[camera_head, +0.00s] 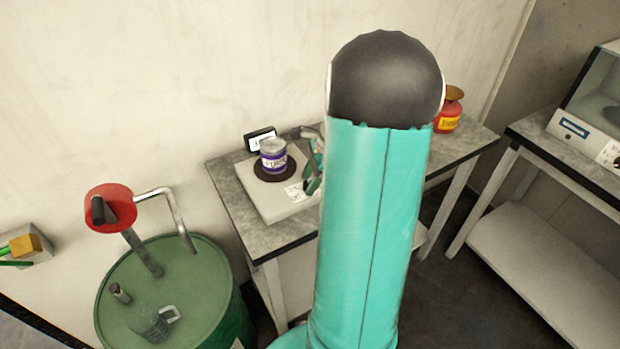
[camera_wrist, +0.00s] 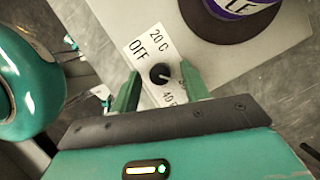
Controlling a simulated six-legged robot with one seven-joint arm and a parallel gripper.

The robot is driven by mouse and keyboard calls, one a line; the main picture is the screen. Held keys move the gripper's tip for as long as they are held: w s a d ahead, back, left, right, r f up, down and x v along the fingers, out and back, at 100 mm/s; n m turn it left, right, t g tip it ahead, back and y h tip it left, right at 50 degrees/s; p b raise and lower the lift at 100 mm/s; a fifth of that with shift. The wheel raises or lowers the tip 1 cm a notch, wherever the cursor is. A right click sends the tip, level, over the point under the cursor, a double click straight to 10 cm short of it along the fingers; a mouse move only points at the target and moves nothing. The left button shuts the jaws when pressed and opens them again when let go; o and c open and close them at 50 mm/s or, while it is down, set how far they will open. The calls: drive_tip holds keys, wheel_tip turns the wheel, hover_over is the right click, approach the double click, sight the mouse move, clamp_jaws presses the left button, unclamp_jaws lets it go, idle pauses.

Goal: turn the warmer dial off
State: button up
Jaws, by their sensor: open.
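The warmer (camera_head: 268,207) is a pale flat box on a grey bench, with a purple-labelled can (camera_head: 273,158) on its dark round plate. In the wrist view its black dial (camera_wrist: 159,73) sits on a white label (camera_wrist: 151,52) reading OFF, 20 C and 40; another mark is partly hidden by the right finger. A small light mark on the dial points to the right and slightly down, away from OFF. My gripper (camera_wrist: 161,80) is open, with one green finger on each side of the dial; contact cannot be told. In the head view my arm hides the dial.
A small framed sign (camera_head: 261,139) stands behind the warmer, and a red and yellow can (camera_head: 448,112) stands at the bench's right end. A green drum (camera_head: 190,285) with a red-topped pump is at left. Another bench (camera_head: 560,150) is at right.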

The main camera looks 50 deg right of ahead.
drive_tip(key=shift+c, duration=0.3)
drive_tip(key=c, duration=0.9)
drive_tip(key=shift+c, duration=0.2)
